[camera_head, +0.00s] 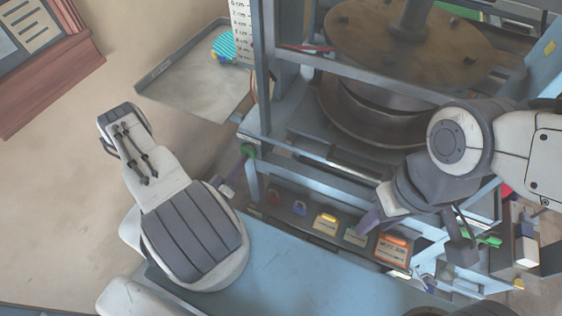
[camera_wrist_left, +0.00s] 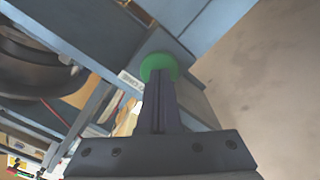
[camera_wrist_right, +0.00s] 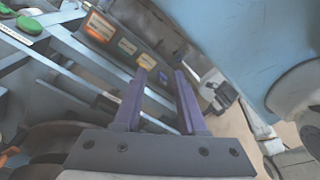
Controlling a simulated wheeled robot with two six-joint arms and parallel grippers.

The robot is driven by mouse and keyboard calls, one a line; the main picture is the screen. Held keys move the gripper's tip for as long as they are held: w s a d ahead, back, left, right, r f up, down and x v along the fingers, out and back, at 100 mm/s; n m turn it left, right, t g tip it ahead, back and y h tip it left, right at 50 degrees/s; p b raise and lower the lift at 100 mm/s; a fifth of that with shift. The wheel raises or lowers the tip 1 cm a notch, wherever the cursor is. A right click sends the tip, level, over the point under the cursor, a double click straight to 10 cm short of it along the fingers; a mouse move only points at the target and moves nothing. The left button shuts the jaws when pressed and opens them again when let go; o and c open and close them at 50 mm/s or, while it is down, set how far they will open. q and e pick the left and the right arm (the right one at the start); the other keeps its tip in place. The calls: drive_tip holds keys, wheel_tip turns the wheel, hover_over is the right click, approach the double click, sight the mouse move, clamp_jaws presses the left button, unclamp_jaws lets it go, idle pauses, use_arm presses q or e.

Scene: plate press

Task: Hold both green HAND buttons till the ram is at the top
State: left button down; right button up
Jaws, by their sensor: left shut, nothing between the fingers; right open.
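The left green HAND button (camera_head: 248,151) is on the press frame's front left post; it also shows in the left wrist view (camera_wrist_left: 158,66). My left gripper (camera_head: 241,164) is shut and empty, its fingertips at this button's face; whether they press it in is unclear. A green part (camera_head: 488,240), perhaps the other HAND button, is at the frame's right; a green part also shows in the right wrist view (camera_wrist_right: 30,25). My right gripper (camera_head: 416,232) is open and empty, left of it, over the front panel. The round brown ram plate (camera_head: 410,45) hangs above a dark round bed (camera_head: 375,125) with a gap.
The front panel (camera_head: 355,237) carries several coloured controls, including a yellow one (camera_head: 326,220) and an orange one (camera_head: 393,247). A grey tray (camera_head: 200,85) with a striped teal item (camera_head: 223,47) is at the left. A white scale (camera_head: 241,30) stands beside the frame.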

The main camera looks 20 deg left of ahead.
clamp_jaws()
drive_tip(key=w+d+f+n+t+h, duration=0.1)
drive_tip(key=w+d+f+n+t, duration=0.2)
drive_tip(key=d+f+n+t, duration=0.55)
drive_tip(key=w+d+f+n+t, duration=0.25)
drive_tip(key=d+f+t, duration=0.75)
drive_tip(key=d+f, duration=0.65)
drive_tip(key=w+d+r, duration=0.1)
drive_tip(key=w, duration=0.5)
drive_tip(key=shift+d, duration=0.15)
